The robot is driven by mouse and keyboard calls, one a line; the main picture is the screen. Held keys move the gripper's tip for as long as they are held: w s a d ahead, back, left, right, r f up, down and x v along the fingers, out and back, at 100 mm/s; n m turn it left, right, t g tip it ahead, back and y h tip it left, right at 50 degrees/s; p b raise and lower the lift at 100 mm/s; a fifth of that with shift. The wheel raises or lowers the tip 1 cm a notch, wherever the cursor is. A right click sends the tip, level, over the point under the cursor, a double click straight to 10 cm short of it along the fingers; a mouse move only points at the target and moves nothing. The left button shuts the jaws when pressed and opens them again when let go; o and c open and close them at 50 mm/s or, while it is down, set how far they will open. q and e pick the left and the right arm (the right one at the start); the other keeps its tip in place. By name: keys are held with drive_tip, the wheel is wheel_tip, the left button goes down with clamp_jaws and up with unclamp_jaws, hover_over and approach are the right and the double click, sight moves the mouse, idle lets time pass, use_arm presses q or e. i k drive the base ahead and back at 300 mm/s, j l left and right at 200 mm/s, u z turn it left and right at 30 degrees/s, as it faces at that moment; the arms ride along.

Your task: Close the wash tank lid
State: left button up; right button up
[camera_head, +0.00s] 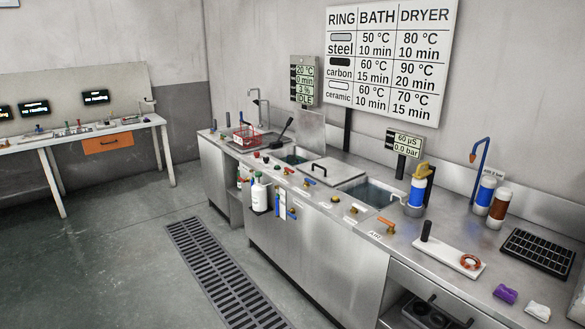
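A long steel counter (320,245) holds sunken tanks. Beside that, another tank (372,192) is open and holds clear liquid. I cannot tell from labels which one is the wash tank. Neither of my grippers is in view.
A red basket (247,137) sits by the sink tap at left. Bottles (259,194) hang on the counter front.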

sight(310, 126)
drive_tip(key=i+j, duration=0.2)
drive_tip(key=i, duration=0.25)
drive_tip(key=i+j, duration=0.15)
drive_tip(key=i, duration=0.3)
drive_tip(key=i+j, duration=0.2)
drive_tip(key=i, duration=0.25)
drive_tip(key=i+j, duration=0.2)
drive_tip(key=i, duration=0.25)
drive_tip(key=i+j, duration=0.15)
drive_tip(key=i, duration=0.3)
drive_tip(key=i+j, duration=0.2)
drive_tip(key=i, duration=0.2)
drive_tip(key=i+z, duration=0.05)
